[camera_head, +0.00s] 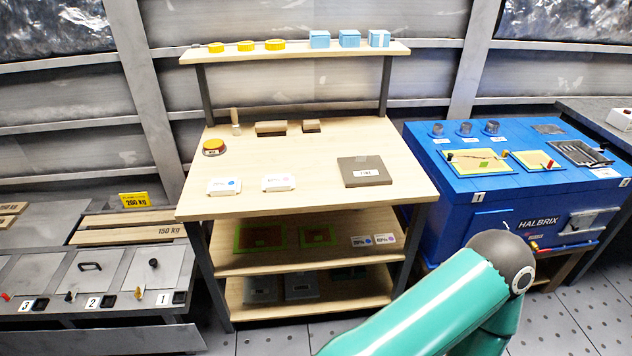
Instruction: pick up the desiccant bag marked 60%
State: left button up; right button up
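Two white bags or packets with a blue dot lie near the front edge of the wooden bench top: a left white packet (224,186) and a right white packet (278,182). Two smaller white packets, also with coloured dots, sit side by side at the right end of the shelf below: a left shelf packet (361,243) and a right shelf packet (386,239). The right shelf packet's print looks like 60%, but it is too small to be sure. The prints on the bench packets are not clearly legible. Neither gripper is in view; only a teal arm link of mine shows at the bottom.
The wooden bench (320,150) also holds a grey-brown box (367,171) and an orange-topped button (214,147). Yellow rings and blue boxes line its top shelf (298,50). A blue machine (460,195) stands close at right; grey lidded bins (95,275) stand left.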

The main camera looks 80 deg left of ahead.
aim_at(282, 182)
jog(key=z, duration=0.15)
jog(key=i, duration=1)
jog(key=u, duration=1.75)
jog(key=i, duration=0.3)
jog(key=u, duration=2.3)
jog(key=k, duration=0.3)
jog(key=u, duration=0.55)
jog(key=i, duration=1.35)
jog(key=z, duration=0.45)
